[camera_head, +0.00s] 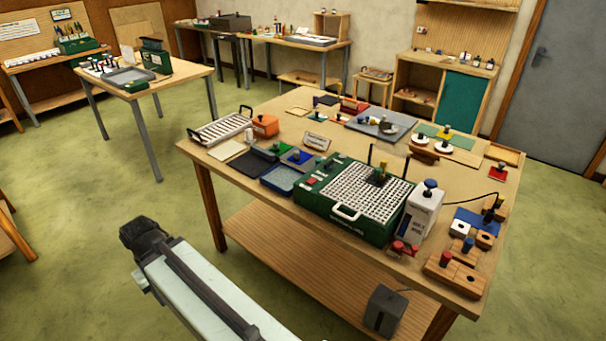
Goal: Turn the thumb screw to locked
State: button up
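I cannot make out for sure which part is the thumb screw, nor any locked mark, at this size. A small red fitting with knobs (404,248) is at the table's front edge, below a white bottle. A green machine (325,205) with a white grid top and a white front handle stands on the table. A small olive-yellow knob (382,164) stands on a dark plate on its grid. My arm, pale with a dark joint, reaches up from the bottom edge, left of the table and apart from it. No gripper fingers are visible.
The wooden table (222,177) is crowded, with a rack (222,129), blue tray (280,179), blue-capped white bottle (424,209) and wooden blocks with knobs (455,273). Green floor (110,200) is clear to the left.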

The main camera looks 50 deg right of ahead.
aim_at(328, 165)
jog(key=u, duration=0.05)
jog(key=i, duration=1.8)
jog(key=z, duration=0.65)
jog(key=k, duration=0.85)
jog(key=z, duration=0.15)
jog(key=i, duration=0.95)
jog(key=u, duration=0.05)
